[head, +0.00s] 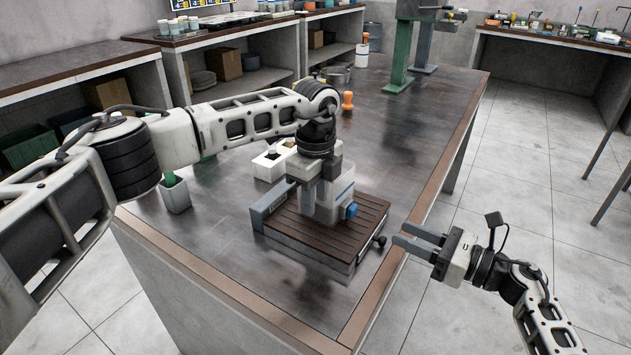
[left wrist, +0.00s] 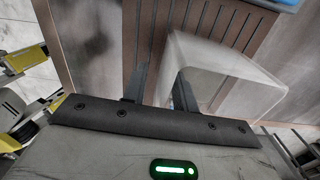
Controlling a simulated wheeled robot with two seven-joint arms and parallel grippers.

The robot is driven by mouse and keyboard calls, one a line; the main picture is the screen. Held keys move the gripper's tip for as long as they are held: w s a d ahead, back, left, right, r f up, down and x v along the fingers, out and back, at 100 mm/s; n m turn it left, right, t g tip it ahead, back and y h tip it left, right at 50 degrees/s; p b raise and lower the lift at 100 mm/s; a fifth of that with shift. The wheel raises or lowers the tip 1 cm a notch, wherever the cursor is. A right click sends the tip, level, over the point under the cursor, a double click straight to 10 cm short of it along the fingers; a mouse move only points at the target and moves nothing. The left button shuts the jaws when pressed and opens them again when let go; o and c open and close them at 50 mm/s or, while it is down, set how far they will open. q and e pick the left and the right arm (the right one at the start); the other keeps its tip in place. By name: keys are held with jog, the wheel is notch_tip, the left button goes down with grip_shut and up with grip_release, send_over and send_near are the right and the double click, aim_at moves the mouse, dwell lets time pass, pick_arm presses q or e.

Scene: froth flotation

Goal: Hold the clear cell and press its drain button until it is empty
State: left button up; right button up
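The clear cell (head: 341,192) stands upright on a slatted brown platform (head: 345,238) on the bench. A blue button (head: 350,211) shows low on its side. My left gripper (head: 316,205) points down at the cell's left side, partly hiding it. In the left wrist view the cell (left wrist: 232,72) is a pale see-through box. One finger of my left gripper (left wrist: 158,90) is outside it; the other shows through or inside its wall, and the fingers are apart. My right gripper (head: 398,235) is open and empty, right of the platform by the bench edge. The liquid level cannot be told.
A grey block (head: 270,204) edges the platform's left side. A white box (head: 272,163) and a small pot (head: 175,194) stand further left. An orange-topped stamp (head: 347,101) and a green stand (head: 400,55) are behind. The bench's front is clear.

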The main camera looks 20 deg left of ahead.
pick_arm(q)
jog(key=shift+f, duration=0.15)
grip_shut()
dwell(1.4)
